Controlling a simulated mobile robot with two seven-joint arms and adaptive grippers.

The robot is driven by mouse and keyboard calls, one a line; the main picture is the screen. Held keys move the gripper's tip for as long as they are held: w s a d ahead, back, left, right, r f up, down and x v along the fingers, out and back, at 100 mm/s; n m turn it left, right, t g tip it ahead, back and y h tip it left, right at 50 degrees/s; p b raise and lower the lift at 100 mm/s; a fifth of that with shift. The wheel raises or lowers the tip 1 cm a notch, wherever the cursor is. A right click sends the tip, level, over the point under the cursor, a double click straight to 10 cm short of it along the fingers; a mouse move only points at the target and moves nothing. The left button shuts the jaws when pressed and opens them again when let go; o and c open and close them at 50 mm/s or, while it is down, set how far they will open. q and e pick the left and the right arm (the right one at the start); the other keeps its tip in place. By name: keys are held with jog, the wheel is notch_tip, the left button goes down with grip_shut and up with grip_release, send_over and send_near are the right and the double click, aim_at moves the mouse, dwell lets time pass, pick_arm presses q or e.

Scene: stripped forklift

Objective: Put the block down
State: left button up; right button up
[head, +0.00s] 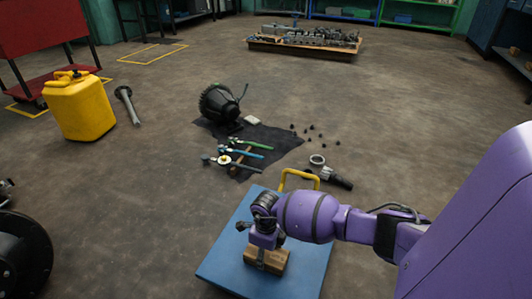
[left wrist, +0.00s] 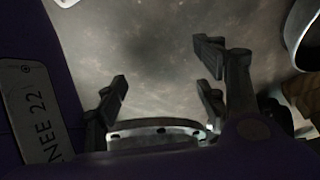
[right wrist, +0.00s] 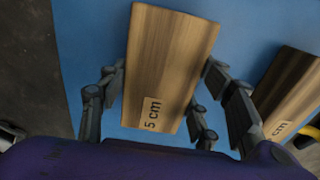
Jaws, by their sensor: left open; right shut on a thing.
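A wooden block marked "5 cm" (right wrist: 170,65) sits between the fingers of my right gripper (right wrist: 155,105), which is shut on it. In the head view my right gripper (head: 263,238) points down over the blue platform (head: 225,262), with a wooden block (head: 268,260) at its fingers. I cannot tell whether the held block touches the platform. A second wooden block (right wrist: 290,90) lies beside it on the blue surface in the right wrist view. My left gripper (left wrist: 162,92) is open and empty over grey floor; it is not in the head view.
A yellow handle (head: 300,178) stands at the platform's far edge. Beyond it, a dark mat (head: 275,140) holds tools and a black gear part (head: 220,103). A yellow canister (head: 80,108) stands at left.

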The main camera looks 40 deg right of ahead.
aim_at(266, 253)
jog(key=o, duration=1.4)
pick_arm(q)
jog(key=shift+s+f+p+v, duration=0.1)
jog(key=shift+s+p+v, duration=0.15)
jog(key=shift+p+v, duration=1)
jog(key=shift+s+f+p+v, duration=0.1)
jog(key=shift+s+p+v, duration=0.1)
jog(key=shift+p+v, duration=1)
pick_arm(e)
jog(key=shift+r+p, duration=0.3)
jog(key=shift+r, duration=5.85)
pick_arm(q)
jog(key=shift+w+f, duration=0.25)
jog(key=shift+w, duration=0.25)
